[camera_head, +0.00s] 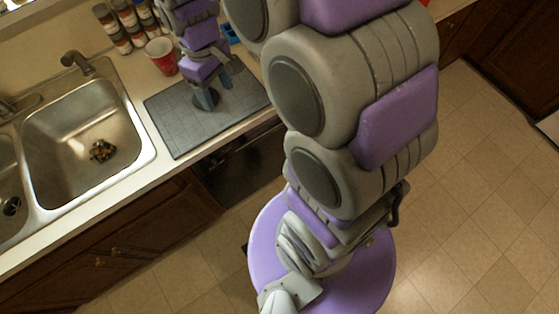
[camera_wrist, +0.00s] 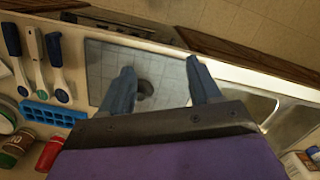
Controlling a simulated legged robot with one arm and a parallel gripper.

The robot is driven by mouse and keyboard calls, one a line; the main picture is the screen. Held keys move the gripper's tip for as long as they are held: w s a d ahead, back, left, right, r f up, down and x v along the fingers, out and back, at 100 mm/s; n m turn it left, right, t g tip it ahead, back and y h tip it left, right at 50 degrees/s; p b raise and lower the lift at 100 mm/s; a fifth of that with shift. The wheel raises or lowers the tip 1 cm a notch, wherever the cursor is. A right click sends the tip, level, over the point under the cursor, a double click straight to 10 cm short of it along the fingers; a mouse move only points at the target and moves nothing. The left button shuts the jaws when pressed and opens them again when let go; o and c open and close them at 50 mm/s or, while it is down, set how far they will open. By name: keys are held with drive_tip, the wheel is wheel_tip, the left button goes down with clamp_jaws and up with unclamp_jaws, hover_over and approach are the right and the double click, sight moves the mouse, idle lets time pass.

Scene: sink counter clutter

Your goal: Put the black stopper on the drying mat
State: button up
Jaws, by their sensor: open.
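The black stopper (camera_wrist: 145,88) is a dark round piece on the grey gridded drying mat (camera_wrist: 105,62), partly hidden behind the left finger in the wrist view. In the head view the stopper (camera_head: 201,101) shows as a dark patch on the mat (camera_head: 175,132), partly covered by a finger. My gripper (camera_head: 218,97) is over the mat with its blue-grey fingers apart. In the wrist view my gripper (camera_wrist: 160,68) is open, with nothing held between the fingertips. I cannot tell whether a finger touches the stopper.
The steel sink (camera_head: 75,125) is left of the mat, with a dark cluttered drain. A red cup (camera_head: 161,55) and several spice jars (camera_head: 112,28) stand behind the mat. A blue tray (camera_wrist: 52,114) and several brushes (camera_wrist: 56,62) lie beside it.

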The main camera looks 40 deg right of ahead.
drive_tip(key=s+m, duration=0.5)
drive_tip(key=s, duration=1.8)
drive_tip(key=shift+d+g, duration=0.4)
drive_tip(key=shift+d, duration=0.05)
drive_tip(key=shift+f+b, duration=0.4)
drive_tip(key=shift+b, duration=0.1)
